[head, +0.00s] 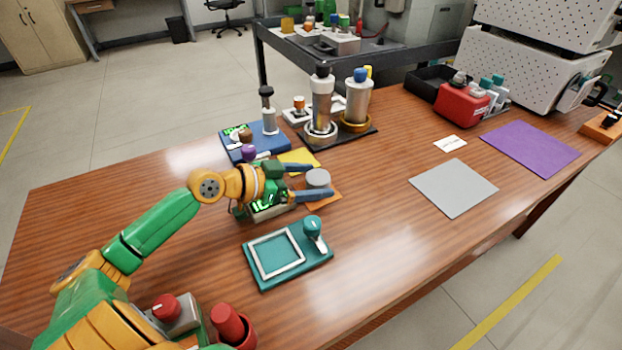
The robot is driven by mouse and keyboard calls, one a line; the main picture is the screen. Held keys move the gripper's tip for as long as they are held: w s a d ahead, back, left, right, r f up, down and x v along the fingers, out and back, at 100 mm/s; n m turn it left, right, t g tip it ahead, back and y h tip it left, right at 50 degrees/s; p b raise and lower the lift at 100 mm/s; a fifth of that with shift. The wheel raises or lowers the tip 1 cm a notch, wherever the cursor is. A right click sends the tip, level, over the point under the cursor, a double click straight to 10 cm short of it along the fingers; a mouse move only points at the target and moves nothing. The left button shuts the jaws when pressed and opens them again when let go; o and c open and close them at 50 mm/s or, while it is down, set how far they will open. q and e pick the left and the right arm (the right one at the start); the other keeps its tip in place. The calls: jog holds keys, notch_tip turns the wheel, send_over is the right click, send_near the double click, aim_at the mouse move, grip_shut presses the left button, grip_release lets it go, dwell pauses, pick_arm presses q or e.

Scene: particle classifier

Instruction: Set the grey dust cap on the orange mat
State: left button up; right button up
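The grey dust cap (318,178) is a short round disc near the middle of the table. It shows over the orange mat (333,187), which is partly hidden by the cap and my gripper. I cannot tell whether the cap rests on the mat or is just above it. My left gripper (323,180) reaches in from the left, with one dark finger on the far side of the cap and one on the near side. Whether the fingers press on the cap or stand slightly apart is unclear. My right gripper is not in view.
A yellow mat (300,159) and a blue tray (250,150) lie behind the gripper. A device with a green display (266,208) sits under it. A teal tray (287,270) is in front. A grey mat (453,188) and purple mat (530,148) lie empty on the right.

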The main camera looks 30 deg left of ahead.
pick_arm(q)
jog(key=shift+r, duration=0.15)
jog(key=shift+s+a, duration=0.2)
jog(key=shift+s, duration=0.1)
jog(key=p+v, duration=0.1)
jog(key=v, duration=1)
jog(key=shift+s+r, duration=0.1)
jog(key=shift+r, duration=0.1)
